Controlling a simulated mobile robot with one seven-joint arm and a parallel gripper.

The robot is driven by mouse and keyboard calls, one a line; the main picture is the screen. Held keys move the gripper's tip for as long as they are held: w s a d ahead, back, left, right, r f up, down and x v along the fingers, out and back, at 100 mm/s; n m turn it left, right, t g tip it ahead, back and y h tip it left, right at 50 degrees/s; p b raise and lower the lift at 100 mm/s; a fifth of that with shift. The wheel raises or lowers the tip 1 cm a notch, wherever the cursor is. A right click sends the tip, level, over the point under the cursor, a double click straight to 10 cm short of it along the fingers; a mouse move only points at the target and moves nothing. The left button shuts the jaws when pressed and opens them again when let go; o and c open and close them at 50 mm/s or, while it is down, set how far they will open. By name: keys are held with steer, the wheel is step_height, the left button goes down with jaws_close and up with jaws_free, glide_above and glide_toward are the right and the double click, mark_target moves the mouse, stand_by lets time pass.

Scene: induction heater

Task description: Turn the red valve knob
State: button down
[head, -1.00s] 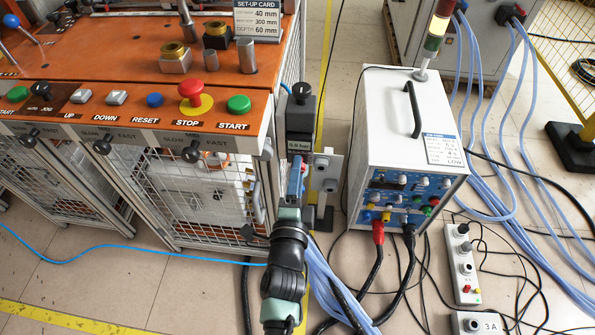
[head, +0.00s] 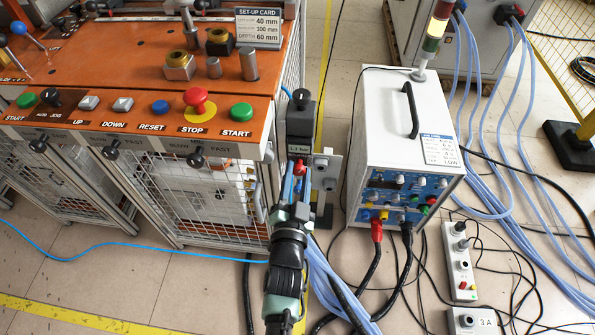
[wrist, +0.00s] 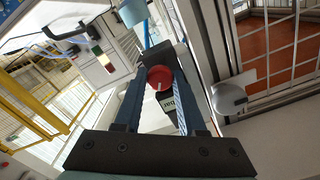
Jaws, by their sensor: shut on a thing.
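The red valve knob (head: 299,168) sits under a small grey display on a dark upright unit (head: 300,120), to the right of the orange-topped bench. In the wrist view the red knob (wrist: 159,78), with a white mark on its face, lies between my two blue fingers. My gripper (head: 296,182) is shut on the knob; the wrist view shows my gripper (wrist: 158,82) with a finger along each side of it. The fingers hide part of the unit below the knob.
The wire-mesh bench side (head: 215,195) stands close on the left. A white power box (head: 385,120) with cables stands on the right. A metal bracket (head: 328,168) is just right of the knob. Blue hoses (head: 335,285) and black cables lie on the floor.

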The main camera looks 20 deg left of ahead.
steer(key=n+p, duration=0.1)
steer(key=n, duration=0.4)
steer(key=shift+n, duration=0.7)
steer(key=c, duration=0.8)
jaws_free()
steer(key=shift+o, duration=0.2)
steer(key=shift+s, duration=0.1)
steer(key=p+v, duration=0.2)
steer(key=v, duration=1)
steer(key=shift+s, duration=0.4)
steer(key=shift+d, duration=0.15)
